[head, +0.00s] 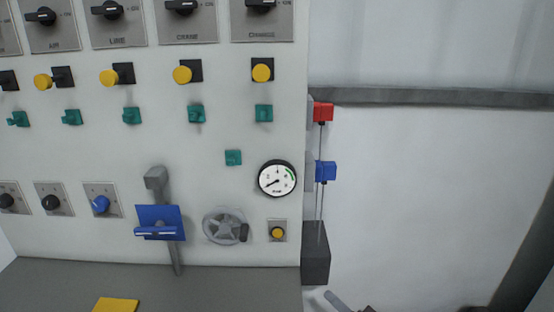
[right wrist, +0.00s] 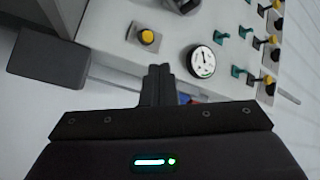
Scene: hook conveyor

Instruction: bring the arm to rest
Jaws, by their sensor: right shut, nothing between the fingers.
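My right gripper (head: 335,300) shows only in part at the bottom edge of the head view, to the right of the panel and below the dark grey box. In the right wrist view its two dark fingers (right wrist: 158,85) are together, with nothing held between them. The fingers are in front of the panel, apart from the round white gauge (right wrist: 202,61) and the yellow button (right wrist: 146,37). My left gripper does not show.
The white control panel (head: 120,245) carries switches, yellow buttons, a blue lever plate (head: 160,222) and a handwheel (head: 225,227). On its right edge are a red box (head: 323,112), a blue box (head: 326,171) and a dark grey box (head: 315,255). Bare wall (head: 430,200) lies further right.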

